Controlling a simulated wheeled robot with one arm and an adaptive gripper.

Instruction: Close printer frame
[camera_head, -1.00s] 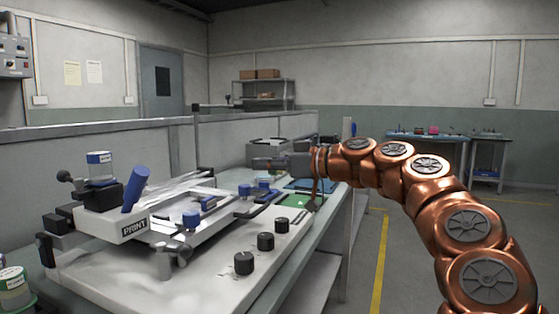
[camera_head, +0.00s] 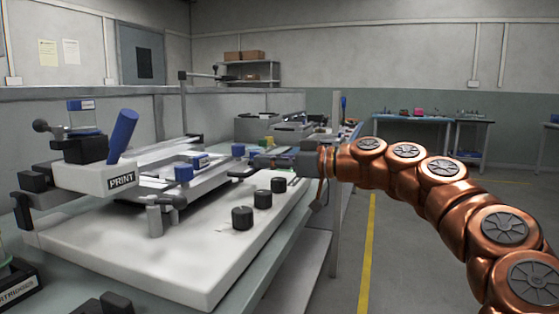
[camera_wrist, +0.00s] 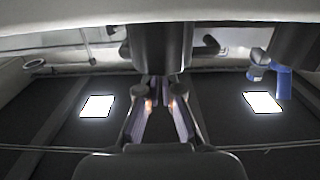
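The printer (camera_head: 200,255) stands on the bench at left in the head view, with a white base, black knobs and a white block marked PRINT carrying a blue handle (camera_head: 123,130). Its pale frame (camera_head: 215,183) lies low above the base; I cannot tell whether it is fully down. My gripper (camera_head: 258,162) points left beyond the black knobs, near the frame's far right side. Contact cannot be told. In the wrist view my gripper's fingers (camera_wrist: 161,105) are apart with a visible gap and nothing clearly held. A dark cylindrical part (camera_wrist: 160,45) shows beyond them.
A post with a lever (camera_head: 205,75) rises behind the printer, and a low partition (camera_head: 45,115) runs along the bench. A blue-topped table (camera_head: 410,118) stands at the back right. The floor (camera_head: 405,255) right of the bench is clear.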

